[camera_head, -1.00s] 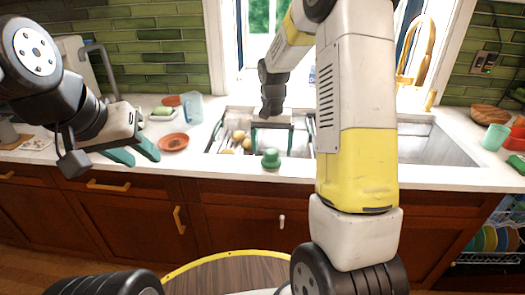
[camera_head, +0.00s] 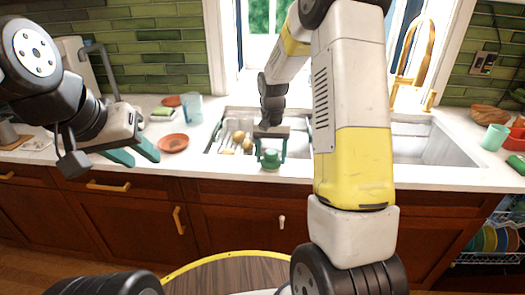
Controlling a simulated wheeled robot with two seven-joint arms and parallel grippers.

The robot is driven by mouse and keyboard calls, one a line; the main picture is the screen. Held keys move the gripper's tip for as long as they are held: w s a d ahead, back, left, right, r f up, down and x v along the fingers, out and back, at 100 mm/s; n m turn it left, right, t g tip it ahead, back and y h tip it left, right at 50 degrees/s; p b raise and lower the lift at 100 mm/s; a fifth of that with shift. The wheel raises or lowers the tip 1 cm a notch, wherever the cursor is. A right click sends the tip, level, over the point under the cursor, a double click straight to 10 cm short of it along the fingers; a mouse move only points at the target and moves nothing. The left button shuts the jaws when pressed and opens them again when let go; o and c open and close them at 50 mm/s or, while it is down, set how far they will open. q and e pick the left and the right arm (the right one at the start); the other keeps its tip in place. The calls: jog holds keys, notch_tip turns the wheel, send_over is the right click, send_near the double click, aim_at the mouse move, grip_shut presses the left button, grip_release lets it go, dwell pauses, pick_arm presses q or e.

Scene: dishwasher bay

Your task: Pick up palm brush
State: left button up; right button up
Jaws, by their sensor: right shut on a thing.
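The palm brush (camera_head: 270,162) is a small green round-topped thing on the front edge of the counter, just before the sink. My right gripper (camera_head: 270,157) points down over it, with one teal finger on each side. It is shut on the brush, which shows no clear gap from the counter. My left gripper (camera_head: 133,157) is open and empty above the counter at the left, its two teal fingers apart.
The sink (camera_head: 440,150) lies behind the brush, with several yellowish round things (camera_head: 239,136) in its left part. A reddish plate (camera_head: 173,143) and a clear bluish cup (camera_head: 193,108) stand left of it. A mint cup (camera_head: 494,138) and bowls stand at the right.

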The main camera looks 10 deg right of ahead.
aim_at(272, 153)
jog(key=shift+r, duration=0.5)
jog(key=r, duration=0.2)
jog(key=shift+s+r, duration=0.3)
jog(key=shift+r, duration=0.05)
jog(key=s+r, duration=0.1)
jog(key=s, duration=1.4)
jog(key=shift+s+a+r, duration=0.15)
jog(key=shift+s+a, duration=0.05)
jog(key=shift+a, duration=0.2)
